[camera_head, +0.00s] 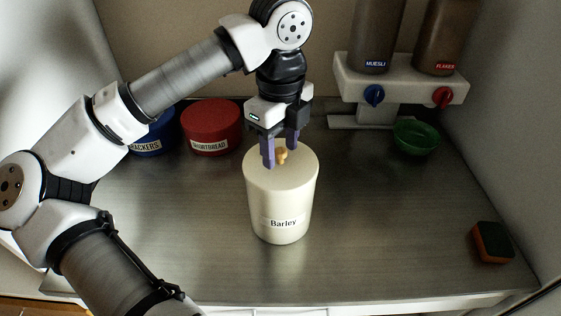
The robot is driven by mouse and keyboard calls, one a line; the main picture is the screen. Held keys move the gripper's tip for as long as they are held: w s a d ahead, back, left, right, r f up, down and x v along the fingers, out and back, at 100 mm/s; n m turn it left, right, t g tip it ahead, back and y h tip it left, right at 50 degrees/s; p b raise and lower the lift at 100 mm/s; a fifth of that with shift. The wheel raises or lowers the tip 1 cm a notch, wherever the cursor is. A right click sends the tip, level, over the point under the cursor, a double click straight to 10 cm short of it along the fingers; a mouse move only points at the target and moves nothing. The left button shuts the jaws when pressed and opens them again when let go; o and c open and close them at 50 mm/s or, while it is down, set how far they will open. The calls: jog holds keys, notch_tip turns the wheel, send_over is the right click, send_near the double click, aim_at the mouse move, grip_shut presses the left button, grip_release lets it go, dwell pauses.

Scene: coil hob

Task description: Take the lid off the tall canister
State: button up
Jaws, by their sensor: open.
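The tall cream canister (282,215) stands upright in the middle of the metal counter, with a "Barley" label on its front. Its cream lid (300,168) is on top, with a small orange-tan knob (281,156) at the centre. My gripper (280,156) points down from above, over the lid. Its purple-tipped fingers are open, one at the left front of the knob and one at the right behind it. Whether either finger touches the knob or the lid, I cannot tell.
A red "Shortbread" tin (211,127) and a blue "Crackers" tin (153,139) stand at the back left. A cereal dispenser (400,85) stands back right with a green bowl (416,137) below. A sponge (492,242) lies far right. The counter (390,225) right of the canister is clear.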

aim_at(281, 151)
jog(key=shift+c, duration=0.4)
grip_shut()
jog(key=shift+r, duration=0.1)
notch_tip(281, 151, up, 20)
jog(key=p, duration=0.2)
